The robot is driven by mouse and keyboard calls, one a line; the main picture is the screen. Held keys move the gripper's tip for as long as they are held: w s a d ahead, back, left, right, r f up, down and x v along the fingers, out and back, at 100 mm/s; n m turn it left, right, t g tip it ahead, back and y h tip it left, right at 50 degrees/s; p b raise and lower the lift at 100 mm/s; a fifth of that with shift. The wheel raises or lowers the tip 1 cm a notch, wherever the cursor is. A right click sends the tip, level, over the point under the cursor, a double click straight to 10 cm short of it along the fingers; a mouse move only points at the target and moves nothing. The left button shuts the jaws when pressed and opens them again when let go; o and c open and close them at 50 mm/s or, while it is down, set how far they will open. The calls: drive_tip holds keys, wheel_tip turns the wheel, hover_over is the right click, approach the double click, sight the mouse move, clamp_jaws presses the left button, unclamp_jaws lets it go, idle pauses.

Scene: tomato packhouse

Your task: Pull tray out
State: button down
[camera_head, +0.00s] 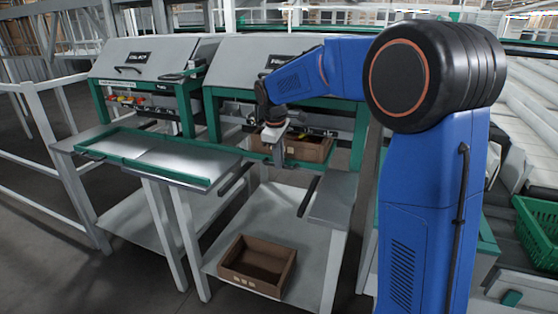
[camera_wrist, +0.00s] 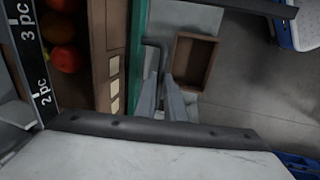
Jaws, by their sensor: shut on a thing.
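The right-hand station's tray has a green front rim (camera_head: 258,157), which also shows as a green strip in the wrist view (camera_wrist: 138,45). A dark bent handle (camera_wrist: 154,55) stands off this rim. My gripper (camera_head: 277,163) is at the rim from above, and in the wrist view its two fingers (camera_wrist: 165,92) are closed on the handle. A brown crate (camera_head: 311,149) stands behind the rim, inside the station; it also shows in the wrist view (camera_wrist: 115,35). In the head view my gripper hides the handle.
The left station has a green-edged metal tray (camera_head: 150,152) standing out in front. An empty brown crate (camera_head: 258,265) sits on the low shelf (camera_head: 215,217), also in the wrist view (camera_wrist: 194,62). White railings (camera_head: 62,155) stand left. A green crate (camera_head: 538,225) is at right.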

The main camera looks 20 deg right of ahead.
drive_tip(key=s+a, duration=1.2)
drive_tip(key=s, duration=0.5)
drive_tip(key=shift+s+a, duration=0.15)
drive_tip(key=shift+a, duration=0.15)
drive_tip(key=c, duration=1.8)
unclamp_jaws()
drive_tip(key=shift+c, duration=0.2)
wheel_tip(320, 180, up, 17)
drive_tip(key=s+a, duration=0.2)
drive_tip(key=shift+s, duration=0.4)
